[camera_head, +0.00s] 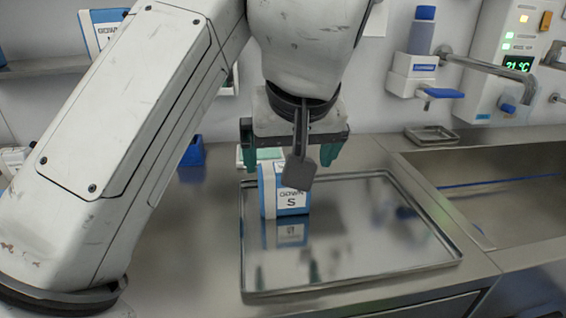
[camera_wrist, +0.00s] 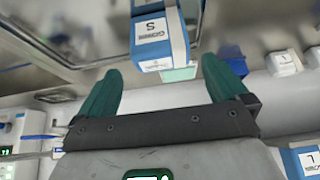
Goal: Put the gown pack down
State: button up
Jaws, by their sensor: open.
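The gown pack (camera_head: 291,202), a blue and white box marked "GOWN S", stands upright on the left back part of a shiny metal tray (camera_head: 350,290). It also shows in the wrist view (camera_wrist: 160,38), beyond the fingertips. My gripper (camera_head: 297,160) is above and behind the pack in the head view, with its green fingers spread wide. In the wrist view the fingers (camera_wrist: 160,80) are apart with nothing between them, and the pack is clear of both. A dark part of my wrist hides some of the pack's top in the head view.
A sink basin (camera_head: 500,200) lies right of the tray. A small metal dish (camera_head: 432,134) sits behind it. A blue bin (camera_head: 193,152) and a pale green box (camera_head: 262,155) stand at the back. A wall dispenser (camera_head: 420,65) and tap are at the back right. Most of the tray is bare.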

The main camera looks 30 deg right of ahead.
jog(key=shift+v, duration=1.35)
